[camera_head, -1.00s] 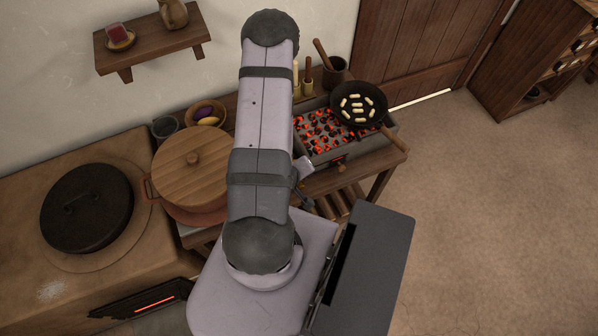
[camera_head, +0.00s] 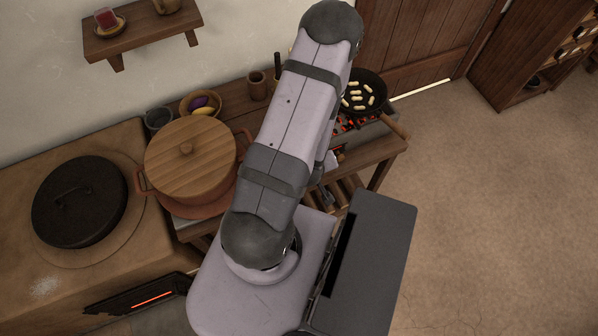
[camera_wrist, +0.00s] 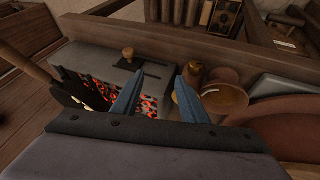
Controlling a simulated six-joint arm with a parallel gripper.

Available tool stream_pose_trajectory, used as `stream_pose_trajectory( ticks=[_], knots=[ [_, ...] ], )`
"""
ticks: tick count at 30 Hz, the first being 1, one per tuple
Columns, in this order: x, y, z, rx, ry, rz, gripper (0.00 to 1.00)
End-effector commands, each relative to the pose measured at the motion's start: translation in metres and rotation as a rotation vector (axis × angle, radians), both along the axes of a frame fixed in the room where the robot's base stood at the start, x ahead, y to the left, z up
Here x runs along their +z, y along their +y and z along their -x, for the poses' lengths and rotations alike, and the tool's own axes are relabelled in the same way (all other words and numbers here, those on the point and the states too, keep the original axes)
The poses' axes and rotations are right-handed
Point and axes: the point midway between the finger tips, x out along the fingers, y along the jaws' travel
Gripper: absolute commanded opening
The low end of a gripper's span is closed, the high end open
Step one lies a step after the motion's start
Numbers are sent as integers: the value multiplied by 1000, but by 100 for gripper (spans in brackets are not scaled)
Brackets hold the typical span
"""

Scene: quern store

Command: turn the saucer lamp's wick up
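In the wrist view a shallow brown dish (camera_wrist: 228,97) with a small brass-coloured upright piece (camera_wrist: 194,72) beside or on it stands right of the brazier; this looks like the saucer lamp, but I cannot make out a wick or flame. My gripper (camera_wrist: 160,75) is open and empty, its two blue fingers apart. The right finger overlaps the dish's left side in view; I cannot tell whether they touch. In the head view my arm hides the gripper and this dish.
The brazier (camera_wrist: 95,62) with glowing coals is at the wrist view's left; a pan (camera_head: 374,82) of pale pieces sits on it. The lidded pot (camera_head: 195,150) stands left of my arm. A wooden cup (camera_head: 257,85) and a bowl (camera_head: 185,101) are behind.

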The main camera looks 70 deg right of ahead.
Motion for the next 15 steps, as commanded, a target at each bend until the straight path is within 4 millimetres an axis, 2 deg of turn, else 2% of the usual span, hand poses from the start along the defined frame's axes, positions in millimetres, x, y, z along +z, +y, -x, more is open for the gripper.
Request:
stream_pose_trajectory(
  ticks=[3, 6, 9, 15],
  knots=[
    [-5, 16, -21, 74, -52, -66, 40],
    [-10, 30, -31, 108, -82, -122, 40],
    [-13, 39, -33, 95, -99, -164, 40],
    [-16, 39, -33, 80, -104, -166, 40]
  ],
)
